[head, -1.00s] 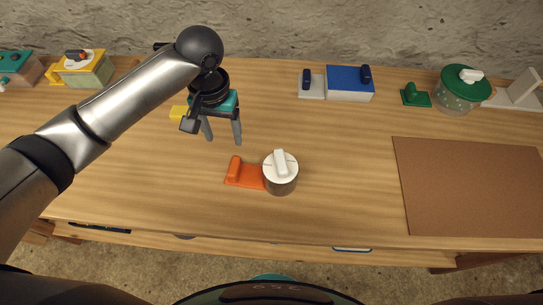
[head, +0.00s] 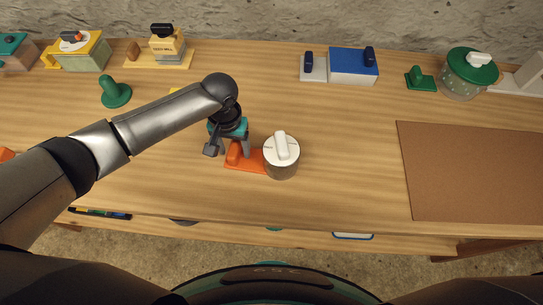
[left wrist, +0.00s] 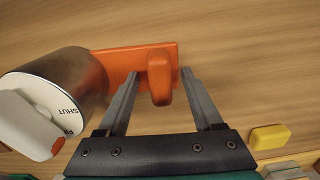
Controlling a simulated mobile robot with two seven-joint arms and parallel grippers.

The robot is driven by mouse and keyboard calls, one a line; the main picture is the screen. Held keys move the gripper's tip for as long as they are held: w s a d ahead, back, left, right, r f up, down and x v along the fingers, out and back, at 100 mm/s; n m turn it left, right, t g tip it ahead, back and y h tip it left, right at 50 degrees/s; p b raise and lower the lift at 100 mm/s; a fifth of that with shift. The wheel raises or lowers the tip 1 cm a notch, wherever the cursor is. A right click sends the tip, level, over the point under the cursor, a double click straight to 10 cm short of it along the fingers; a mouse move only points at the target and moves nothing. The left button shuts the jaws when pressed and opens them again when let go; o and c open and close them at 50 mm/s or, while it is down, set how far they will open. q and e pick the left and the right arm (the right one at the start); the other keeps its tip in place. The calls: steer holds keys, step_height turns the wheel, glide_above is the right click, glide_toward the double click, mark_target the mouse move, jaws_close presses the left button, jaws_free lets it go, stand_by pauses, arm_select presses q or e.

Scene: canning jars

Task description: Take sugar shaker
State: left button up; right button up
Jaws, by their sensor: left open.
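What looks like the sugar shaker is a round metal canister (head: 282,169) with a white dial top, standing mid-table; the left wrist view shows it too (left wrist: 85,72), with "SHUT" on the dial. An orange plate (head: 259,155) with an upright orange knob (left wrist: 160,78) extends from its side. My left gripper (head: 234,148) is open above the plate. In the left wrist view its fingers (left wrist: 159,75) stand on either side of the knob, with gaps visible. Whether the plate is fixed to the canister cannot be told. My right gripper is not in view.
A brown mat (head: 470,170) lies at right. A yellow block (left wrist: 269,137) shows in the left wrist view. Table front is mostly clear.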

arm_select(q)
steer(key=shift+f, duration=0.45)
jaws_close()
stand_by(0.4)
